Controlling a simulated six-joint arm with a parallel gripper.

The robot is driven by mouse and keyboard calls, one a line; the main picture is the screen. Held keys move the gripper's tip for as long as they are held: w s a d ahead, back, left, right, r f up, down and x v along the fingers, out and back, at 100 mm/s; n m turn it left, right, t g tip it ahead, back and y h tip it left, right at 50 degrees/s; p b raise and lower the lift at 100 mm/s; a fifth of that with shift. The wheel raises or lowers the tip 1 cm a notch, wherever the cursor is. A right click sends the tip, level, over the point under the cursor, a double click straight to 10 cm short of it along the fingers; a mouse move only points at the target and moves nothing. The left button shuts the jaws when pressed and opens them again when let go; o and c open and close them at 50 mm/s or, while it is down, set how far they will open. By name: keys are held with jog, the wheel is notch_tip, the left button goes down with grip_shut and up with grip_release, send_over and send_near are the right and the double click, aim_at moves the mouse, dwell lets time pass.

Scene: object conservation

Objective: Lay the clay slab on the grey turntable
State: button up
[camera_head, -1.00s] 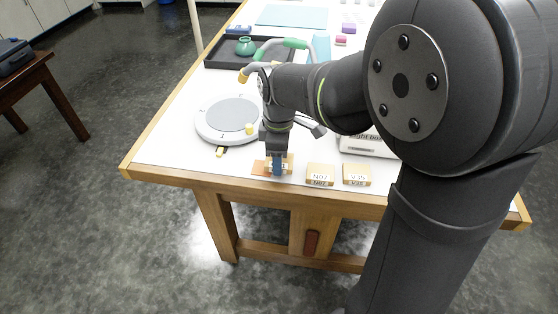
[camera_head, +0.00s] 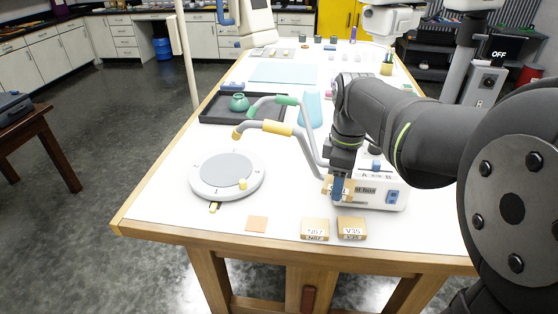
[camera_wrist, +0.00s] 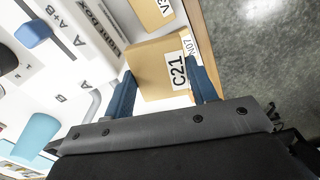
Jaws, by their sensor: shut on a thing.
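My gripper (camera_head: 338,188) is shut on a tan block labelled C21 (camera_wrist: 160,62), whose label shows between the blue fingers in the wrist view. The gripper holds it in front of the white box at the right, largely hidden in the head view. The grey turntable (camera_head: 220,168) is a round grey disc in a white rim, to the left of the gripper, with a small yellow piece (camera_head: 243,184) at its edge. A flat orange-brown square (camera_head: 257,223) lies near the table's front edge. I cannot tell which piece is the clay slab.
Tan blocks labelled N07 (camera_head: 315,229) and V35 (camera_head: 351,228) stand near the front edge. The white light box (camera_head: 393,198) is close behind the gripper. Grey bent tubes (camera_head: 285,130) with green and yellow sleeves and a black tray (camera_head: 212,108) lie farther back.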

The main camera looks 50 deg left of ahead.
jog(key=w+r+m, duration=0.2)
jog(key=w, duration=0.3)
jog(key=w+a+n, duration=0.2)
jog(key=a+n, duration=0.7)
jog(key=a, duration=0.6)
jog(key=n, duration=1.3)
send_over(226, 168)
jog(key=shift+t+y, duration=0.3)
notch_tip(226, 168, down, 7)
jog(key=shift+s+d+r, duration=0.1)
jog(key=shift+f, duration=2)
